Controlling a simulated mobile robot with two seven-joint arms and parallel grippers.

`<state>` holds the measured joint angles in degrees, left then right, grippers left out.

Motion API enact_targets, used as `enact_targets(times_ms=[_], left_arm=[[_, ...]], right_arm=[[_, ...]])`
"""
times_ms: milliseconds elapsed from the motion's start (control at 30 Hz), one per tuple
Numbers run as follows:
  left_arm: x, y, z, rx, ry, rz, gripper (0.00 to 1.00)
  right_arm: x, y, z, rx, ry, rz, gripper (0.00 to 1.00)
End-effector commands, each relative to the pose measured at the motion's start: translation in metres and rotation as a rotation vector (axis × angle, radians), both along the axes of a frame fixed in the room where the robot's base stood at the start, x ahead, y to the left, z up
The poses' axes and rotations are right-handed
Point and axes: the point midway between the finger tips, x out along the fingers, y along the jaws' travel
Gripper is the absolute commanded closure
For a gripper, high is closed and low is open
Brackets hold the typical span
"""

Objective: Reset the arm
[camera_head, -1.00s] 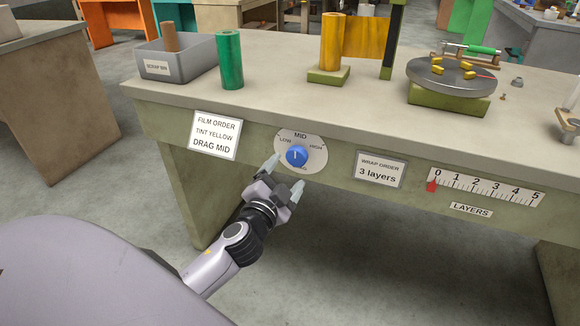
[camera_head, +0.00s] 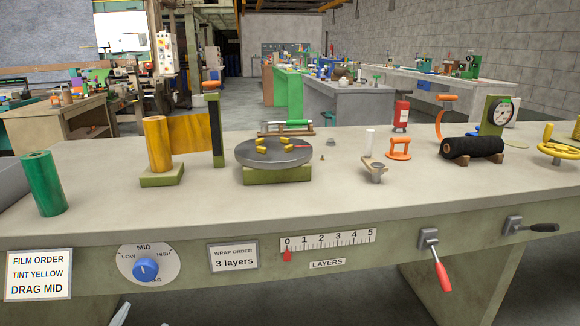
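A blue knob (camera_head: 146,269) sits on a round dial plate on the bench front, marked LOW, MID and HIGH. Its white mark points up towards MID. Only the pale fingertips of my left gripper (camera_head: 142,318) show at the bottom edge, below the dial and apart from it. The tips are spread with nothing visible between them; the rest of that arm is out of view. My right gripper is not in view.
The bench holds a green roll (camera_head: 43,184), a yellow film roll (camera_head: 157,144), a turntable (camera_head: 273,152), a black roll (camera_head: 471,147) and a yellow handwheel (camera_head: 562,149). A red-handled lever (camera_head: 441,268) and a black-handled lever (camera_head: 533,227) stick out from the front.

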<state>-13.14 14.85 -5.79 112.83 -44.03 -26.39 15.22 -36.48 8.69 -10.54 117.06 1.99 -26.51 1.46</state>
Motion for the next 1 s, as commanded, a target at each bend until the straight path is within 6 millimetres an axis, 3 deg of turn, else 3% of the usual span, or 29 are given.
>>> enact_targets(times_ms=[33, 200, 433, 467, 500, 700, 1000], left_arm=[[-0.014, -0.011, -0.023, -0.066, 0.059, -0.019, 0.23], [-0.072, -0.055, -0.089, -0.33, 0.263, -0.077, 0.23], [-0.164, -0.121, -0.145, -0.71, 0.514, -0.116, 0.23], [-0.17, -0.125, -0.14, -0.74, 0.53, -0.116, 0.23], [-0.164, -0.121, -0.116, -0.722, 0.514, -0.118, 0.23], [-0.166, -0.117, -0.072, -0.707, 0.509, -0.112, 0.23], [-0.169, -0.111, -0.014, -0.689, 0.501, -0.105, 0.23]], right_arm=[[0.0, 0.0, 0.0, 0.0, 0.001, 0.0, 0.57], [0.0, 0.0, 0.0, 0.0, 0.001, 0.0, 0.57], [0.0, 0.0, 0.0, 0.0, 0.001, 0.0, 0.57], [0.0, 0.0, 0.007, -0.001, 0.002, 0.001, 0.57], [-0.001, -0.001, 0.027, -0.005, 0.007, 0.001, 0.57], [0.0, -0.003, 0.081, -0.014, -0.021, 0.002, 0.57], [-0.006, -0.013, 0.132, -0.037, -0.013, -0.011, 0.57]])
